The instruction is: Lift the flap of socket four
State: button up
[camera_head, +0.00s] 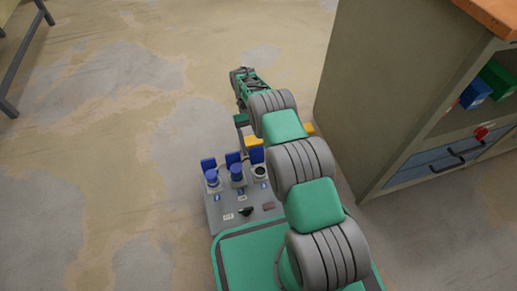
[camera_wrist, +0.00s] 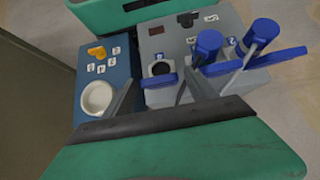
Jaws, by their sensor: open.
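A blue box (camera_wrist: 118,65) stands at the left in the wrist view. It carries a round white socket cover (camera_wrist: 97,97), which looks closed, and a yellow-orange switch. Its small labels are too blurred for me to tell which is four. My gripper (camera_wrist: 157,84) is open and empty. Its left finger is just right of the white cover in the picture. The blue raised flap (camera_wrist: 160,81) of an open dark socket shows between the fingers; contact cannot be told. In the head view my arm hides the blue box, and my fingertips cannot be made out.
A grey socket box (camera_head: 232,203) holds two blue plugs (camera_head: 211,177) (camera_head: 237,173) under raised blue flaps. The plugs stand tall right of my fingers in the wrist view. A cabinet (camera_head: 385,100) stands close to my arm's right. Open floor lies left.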

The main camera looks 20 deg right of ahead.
jog(key=s+r+p, duration=0.9)
jog(key=s+r, duration=0.3)
jog(key=s, duration=0.2)
jog(key=shift+r+p, duration=0.25)
jog(key=shift+p, duration=0.15)
